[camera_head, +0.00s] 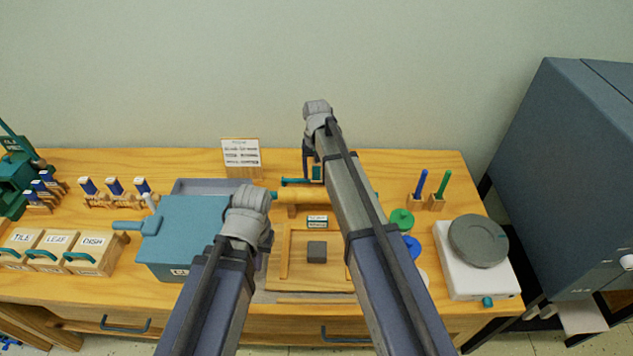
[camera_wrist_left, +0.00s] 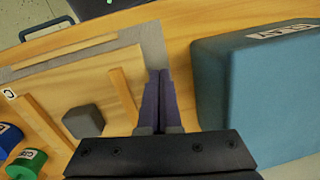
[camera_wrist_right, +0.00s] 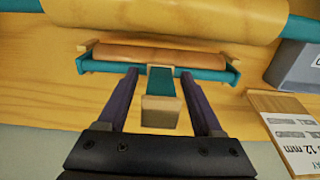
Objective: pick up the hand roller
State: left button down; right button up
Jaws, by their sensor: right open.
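The hand roller has a wooden cylinder (camera_wrist_right: 150,55) in a teal frame and a short handle with a wooden end (camera_wrist_right: 160,113) in the right wrist view. In the head view its teal frame (camera_head: 296,181) shows partly, behind my right arm. My right gripper (camera_wrist_right: 165,78) is open, with its fingers on either side of the handle and apart from it. It also shows in the head view (camera_head: 307,172), partly hidden by its arm. My left gripper (camera_wrist_left: 160,75) is shut and empty, beside the blue box (camera_wrist_left: 255,90).
A large rolling pin (camera_wrist_right: 170,17) lies just beyond the hand roller. A grey tray (camera_wrist_right: 297,68) and a sign card (camera_wrist_right: 295,135) are close by. A wooden board (camera_head: 283,271) with a grey block (camera_head: 316,252) lies in front. Round lids (camera_head: 402,219) and a scale (camera_head: 455,275) stand right.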

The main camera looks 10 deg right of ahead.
jog(key=shift+c, duration=0.3)
grip_shut()
dwell(0.4)
